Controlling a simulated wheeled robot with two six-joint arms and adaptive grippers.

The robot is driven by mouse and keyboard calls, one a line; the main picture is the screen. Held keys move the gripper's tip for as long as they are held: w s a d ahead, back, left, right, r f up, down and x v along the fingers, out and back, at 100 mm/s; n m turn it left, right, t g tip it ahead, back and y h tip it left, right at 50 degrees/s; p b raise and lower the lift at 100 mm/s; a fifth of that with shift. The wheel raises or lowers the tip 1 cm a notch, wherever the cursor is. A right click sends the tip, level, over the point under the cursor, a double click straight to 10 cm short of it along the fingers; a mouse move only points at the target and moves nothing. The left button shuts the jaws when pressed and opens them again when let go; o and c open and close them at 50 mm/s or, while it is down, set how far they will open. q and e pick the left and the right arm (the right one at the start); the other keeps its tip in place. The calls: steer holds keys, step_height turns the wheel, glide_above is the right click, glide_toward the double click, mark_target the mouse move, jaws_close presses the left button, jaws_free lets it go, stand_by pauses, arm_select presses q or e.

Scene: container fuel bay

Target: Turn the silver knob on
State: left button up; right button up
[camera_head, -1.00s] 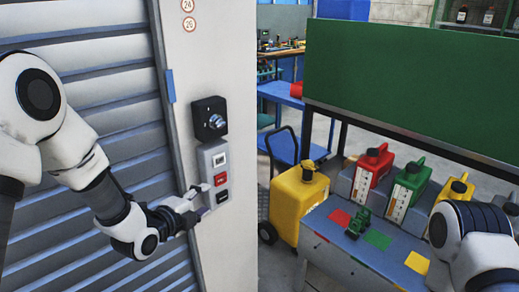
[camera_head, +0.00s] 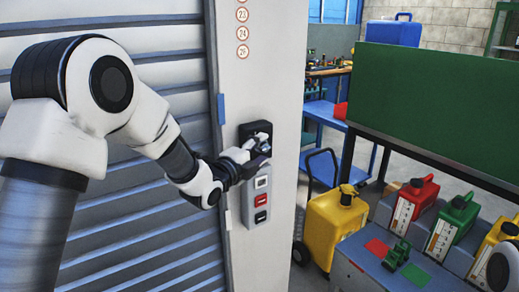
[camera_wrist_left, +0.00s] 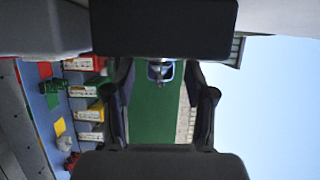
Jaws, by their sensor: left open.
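The silver knob (camera_wrist_left: 160,70) sticks out of a black square box (camera_wrist_left: 165,28) in the left wrist view, between my two fingers with a gap on each side. In the head view the black box (camera_head: 255,129) is on the pale post, largely covered by my left gripper (camera_head: 256,149); the knob is mostly hidden there. My left gripper, also in the left wrist view (camera_wrist_left: 162,100), is open, its fingers reaching toward the box. My right gripper is out of view.
Below the box is a grey panel (camera_head: 257,207) with a white, a red and a black switch. A shutter (camera_head: 150,235) is at left. At right stand a yellow can (camera_head: 335,225), a green board (camera_head: 440,105) and a bench with red and green cans (camera_head: 405,268).

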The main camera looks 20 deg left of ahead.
arm_select(q)
steer(key=shift+d, duration=0.1)
jaws_close()
steer(key=shift+r+m+g+p, duration=0.3)
steer(key=shift+g+p, duration=0.3)
steer(key=shift+p, duration=0.4)
steer(key=g+y+p, duration=0.1)
steer(key=g+p, duration=0.1)
steer(key=p, duration=0.1)
steer(key=r+m+g+y+p, duration=0.1)
steer(key=p, duration=0.2)
steer(key=g+p, duration=0.2)
steer(key=p, duration=0.1)
steer(key=shift+w+d+r+m+g+y+p, duration=0.2)
steer(key=shift+r+m+g+y+p, duration=0.1)
steer(key=shift+r+m+y+p, duration=0.1)
steer(key=g+y+p, duration=0.1)
steer(key=p, duration=0.4)
steer(key=m+g+y+p, duration=0.1)
steer(key=g+p, duration=0.1)
steer(key=p, duration=0.4)
steer(key=shift+w+f, duration=0.15)
steer(key=shift+f+p, duration=0.25)
steer(key=shift+p, duration=0.3)
